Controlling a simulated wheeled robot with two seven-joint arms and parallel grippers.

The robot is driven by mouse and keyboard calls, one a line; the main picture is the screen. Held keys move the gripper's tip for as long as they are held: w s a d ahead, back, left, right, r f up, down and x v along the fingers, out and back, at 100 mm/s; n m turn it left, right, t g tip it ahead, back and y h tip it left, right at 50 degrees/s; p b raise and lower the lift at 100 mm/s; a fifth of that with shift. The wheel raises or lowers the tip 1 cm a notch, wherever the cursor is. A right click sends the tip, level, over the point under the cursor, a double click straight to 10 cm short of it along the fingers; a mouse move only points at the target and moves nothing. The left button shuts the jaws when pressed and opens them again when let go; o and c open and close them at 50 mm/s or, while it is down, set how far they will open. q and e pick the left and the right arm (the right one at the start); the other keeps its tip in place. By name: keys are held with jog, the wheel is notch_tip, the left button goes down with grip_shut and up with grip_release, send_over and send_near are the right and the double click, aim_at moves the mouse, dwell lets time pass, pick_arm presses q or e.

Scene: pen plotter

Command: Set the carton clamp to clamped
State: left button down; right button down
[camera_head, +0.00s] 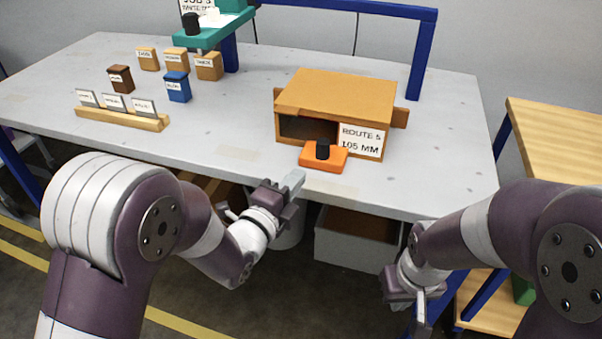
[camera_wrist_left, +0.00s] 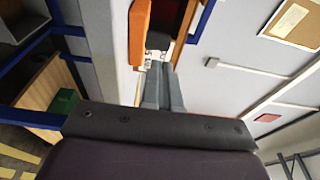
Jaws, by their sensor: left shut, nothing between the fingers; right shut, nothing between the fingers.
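The carton clamp (camera_head: 334,161) is an orange block with a black knob on top. It sits at the table's front edge, before the brown carton (camera_head: 340,93) labelled "ROUTE 5 105 MM". My left gripper (camera_head: 293,182) is shut and empty, at the table's front edge just left of the clamp and apart from it. In the left wrist view the shut fingers (camera_wrist_left: 162,88) point toward an orange part, seemingly the clamp (camera_wrist_left: 139,32). My right gripper (camera_head: 421,307) is shut and empty, low in front of the table at the right. I cannot tell whether the clamp is engaged.
The grey table (camera_head: 230,130) has free room left of the carton. A wooden card rack (camera_head: 122,119), several small boxes and a teal machine (camera_head: 215,36) stand farther left and back. A grey bin (camera_head: 350,240) is under the table edge. A wooden side table (camera_head: 560,150) stands right.

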pick_arm(q)
jog(key=v, duration=0.6)
jog(key=shift+s+a+f, duration=0.1)
jog(key=shift+s, duration=0.05)
jog(key=s+a+f+n+g+y, duration=0.1)
jog(key=a+f+n+g+y, duration=0.15)
jog(key=f+n, duration=0.3)
jog(key=s+a+f+n+g+y, duration=0.2)
jog(key=f+n+g+y, duration=0.15)
jog(key=f+n, duration=0.2)
jog(key=s+a+f+n+g+y, duration=0.2)
jog(key=s+a+n+g+y, duration=0.1)
jog(key=s+a+n+g, duration=0.65)
notch_tip(320, 180, up, 29)
jog(key=n+t+p, duration=0.1)
jog(key=n+p, duration=0.2)
jog(key=p, duration=2.4)
